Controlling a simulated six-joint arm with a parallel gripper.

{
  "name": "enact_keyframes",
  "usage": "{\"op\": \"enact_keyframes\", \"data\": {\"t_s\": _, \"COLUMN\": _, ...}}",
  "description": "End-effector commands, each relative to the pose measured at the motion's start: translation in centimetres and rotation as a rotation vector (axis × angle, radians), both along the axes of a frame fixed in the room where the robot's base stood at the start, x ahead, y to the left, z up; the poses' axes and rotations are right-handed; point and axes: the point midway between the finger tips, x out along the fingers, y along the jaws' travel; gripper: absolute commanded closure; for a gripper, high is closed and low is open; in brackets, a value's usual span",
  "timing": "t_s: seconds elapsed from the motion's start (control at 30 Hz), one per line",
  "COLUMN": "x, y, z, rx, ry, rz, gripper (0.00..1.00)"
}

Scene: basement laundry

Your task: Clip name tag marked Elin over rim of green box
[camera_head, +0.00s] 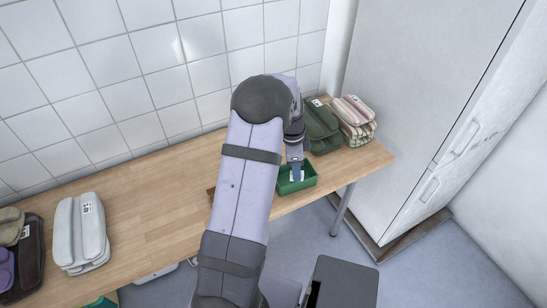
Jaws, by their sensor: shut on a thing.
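The green box (309,182) is a small open box on the wooden table, near its front edge and right of my arm. My gripper (296,173) points down over this box, with its tip at or inside the opening. A small white piece shows at the fingertips. It appears to be the name tag, held in the shut jaws, but its lettering is too small to read. I cannot tell whether the tag touches the rim. My arm and gripper hide part of the box's left and back.
Green folded cloths (322,128) and striped ones (356,118) lie behind the box. White folded cloths (80,232) and a dark tray (33,272) are at left. A brown object (211,192) is mostly hidden by my arm. The wooden table (150,205) is clear at centre-left. A white cabinet (425,90) stands right.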

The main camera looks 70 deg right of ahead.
Motion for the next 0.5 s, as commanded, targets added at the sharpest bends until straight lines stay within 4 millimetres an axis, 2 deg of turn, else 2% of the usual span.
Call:
{"op": "enact_keyframes", "data": {"t_s": 0.03, "x": -1.0, "y": -0.1, "z": -0.3, "rx": 0.004, "ry": 0.0, "rz": 0.008, "gripper": 1.0}}
{"op": "enact_keyframes", "data": {"t_s": 0.13, "x": -0.8, "y": -0.8, "z": -1.4, "rx": 0.003, "ry": 0.001, "rz": 0.088, "gripper": 1.0}}
{"op": "enact_keyframes", "data": {"t_s": 0.5, "x": -0.5, "y": -3.6, "z": -1.4, "rx": 0.006, "ry": 0.004, "rz": 0.344, "gripper": 1.0}}
